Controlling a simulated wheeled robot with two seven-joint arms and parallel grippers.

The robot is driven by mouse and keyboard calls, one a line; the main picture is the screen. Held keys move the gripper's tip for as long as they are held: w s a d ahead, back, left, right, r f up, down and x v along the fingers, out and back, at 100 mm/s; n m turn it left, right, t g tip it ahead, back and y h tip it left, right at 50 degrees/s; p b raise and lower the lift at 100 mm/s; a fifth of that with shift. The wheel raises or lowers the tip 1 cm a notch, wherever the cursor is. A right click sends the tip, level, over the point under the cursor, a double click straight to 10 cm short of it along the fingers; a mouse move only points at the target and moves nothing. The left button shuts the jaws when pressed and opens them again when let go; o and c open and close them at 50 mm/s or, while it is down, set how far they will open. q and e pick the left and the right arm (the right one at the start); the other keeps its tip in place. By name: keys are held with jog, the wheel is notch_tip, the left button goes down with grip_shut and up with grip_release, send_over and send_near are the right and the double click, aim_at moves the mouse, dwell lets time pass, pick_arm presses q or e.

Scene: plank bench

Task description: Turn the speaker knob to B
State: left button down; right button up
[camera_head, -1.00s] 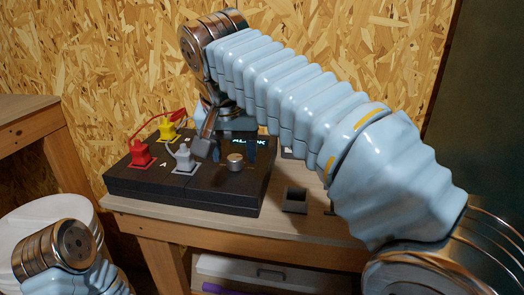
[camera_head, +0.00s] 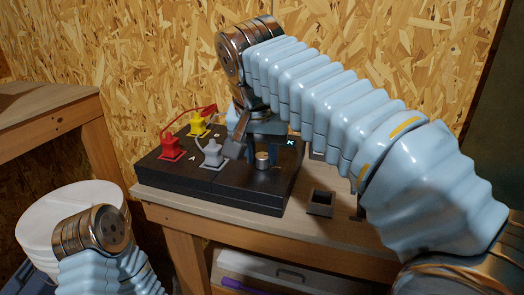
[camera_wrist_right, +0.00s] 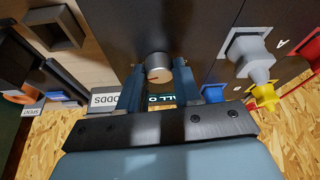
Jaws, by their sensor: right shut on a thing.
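A small round metal knob (camera_head: 262,160) stands on the black speaker box (camera_head: 215,190) on the bench. A printed A (camera_head: 193,158) is beside the red plug; the B is near the yellow plug, partly hidden. Only my left arm's metal joint shows at lower left, not its gripper.
A red plug (camera_head: 171,146), a yellow plug (camera_head: 198,125) and a grey plug (camera_head: 212,153) stand on the box left of the knob. A small open square holder (camera_head: 320,203) sits on the bench to the right. A white bucket (camera_head: 62,212) is at left.

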jog(key=n+y, duration=0.2)
jog(key=n, duration=0.2)
jog(key=shift+d+n, duration=0.15)
jog(key=shift+n, duration=0.25)
jog(key=n, duration=0.2)
jog(key=n+g+y, duration=0.1)
jog(key=n, duration=0.1)
jog(key=shift+w+d+n+y, duration=0.1)
jog(key=shift+n+y, duration=0.2)
jog(key=shift+n, duration=0.1)
jog(key=o, duration=1)
jog(key=shift+o, duration=0.2)
